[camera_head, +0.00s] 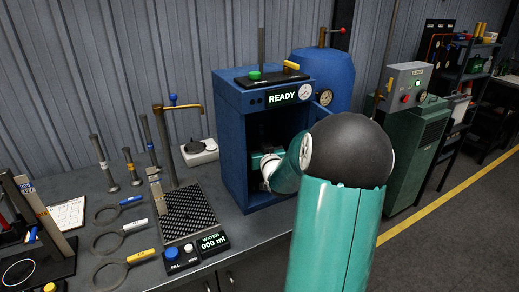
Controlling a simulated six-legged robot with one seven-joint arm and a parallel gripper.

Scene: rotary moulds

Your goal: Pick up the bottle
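I cannot make out a bottle in this view. My arm reaches into the open front of a blue cabinet (232,150) with a lit "READY" display. My gripper (260,160) is inside the cabinet, in shadow and partly covered by my own wrist. Its fingertips do not show clearly, so I cannot tell whether it is open or shut or holds anything. A dark shape (266,131) stands inside the cabinet above my gripper. It is too dark to identify.
A blue tank (330,72) and a green machine (412,150) stand right. Floor is clear at far right.

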